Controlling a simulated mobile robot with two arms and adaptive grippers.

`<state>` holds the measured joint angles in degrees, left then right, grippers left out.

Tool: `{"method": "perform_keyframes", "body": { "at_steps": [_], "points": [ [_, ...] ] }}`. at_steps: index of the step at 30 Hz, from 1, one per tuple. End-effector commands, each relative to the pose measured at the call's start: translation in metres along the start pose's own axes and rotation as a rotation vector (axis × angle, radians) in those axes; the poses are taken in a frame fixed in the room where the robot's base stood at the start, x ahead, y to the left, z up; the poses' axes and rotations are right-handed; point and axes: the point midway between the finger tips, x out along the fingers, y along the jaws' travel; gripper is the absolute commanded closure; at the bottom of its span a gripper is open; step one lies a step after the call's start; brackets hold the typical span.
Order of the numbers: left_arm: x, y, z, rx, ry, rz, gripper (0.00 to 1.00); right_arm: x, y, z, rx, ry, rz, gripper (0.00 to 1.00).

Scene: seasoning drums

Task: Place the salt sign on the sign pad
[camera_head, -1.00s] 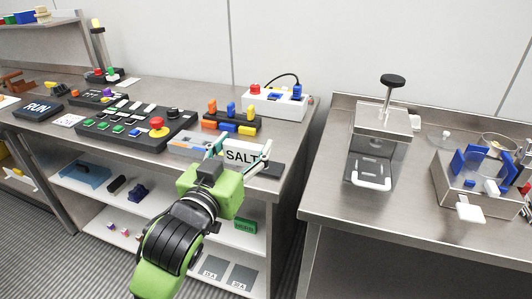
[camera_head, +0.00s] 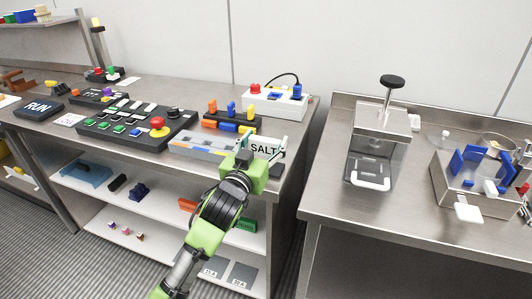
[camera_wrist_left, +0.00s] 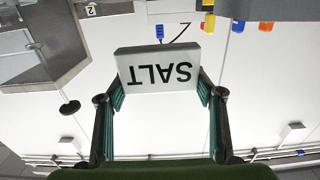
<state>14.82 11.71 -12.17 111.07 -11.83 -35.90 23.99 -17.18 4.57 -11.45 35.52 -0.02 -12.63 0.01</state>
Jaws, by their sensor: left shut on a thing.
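The salt sign (camera_head: 263,149) is a white plate with black SALT lettering. My left gripper (camera_head: 262,146) is shut on it, with a finger at each side edge. In the left wrist view the sign (camera_wrist_left: 165,76) appears upside down between the teal fingers of the gripper (camera_wrist_left: 163,88). The sign is held up near the right end of the left workbench. A dark flat pad (camera_head: 278,170), which looks like the sign pad, lies on the bench just below and right of the sign. The sign and gripper partly hide it. My right gripper is out of view.
Behind the sign stand a rack with blue, orange and yellow pieces (camera_head: 232,122) and a white box with a red button (camera_head: 273,102). A grey tray (camera_head: 190,150) and a black button panel (camera_head: 135,130) lie left. A gap separates this bench from the right table (camera_head: 325,190).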

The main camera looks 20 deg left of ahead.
Motion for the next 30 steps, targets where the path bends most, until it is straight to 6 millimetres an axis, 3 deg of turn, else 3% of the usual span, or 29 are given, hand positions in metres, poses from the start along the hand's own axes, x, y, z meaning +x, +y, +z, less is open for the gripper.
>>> {"method": "perform_keyframes", "body": {
  "at_steps": [12,24,25,26,30],
  "points": [
    [0.009,0.000,0.040,0.002,0.000,0.000,0.60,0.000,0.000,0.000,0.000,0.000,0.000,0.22],
    [0.009,0.000,0.046,0.001,0.001,0.001,0.60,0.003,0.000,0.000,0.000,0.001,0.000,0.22],
    [0.009,0.000,0.044,0.001,0.001,0.001,0.31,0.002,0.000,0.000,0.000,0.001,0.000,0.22],
    [0.009,0.000,0.044,0.001,0.001,0.001,0.23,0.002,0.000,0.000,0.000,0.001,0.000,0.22],
    [0.009,0.000,0.044,0.001,0.000,0.001,0.22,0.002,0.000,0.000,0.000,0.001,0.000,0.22]
  ]
}}
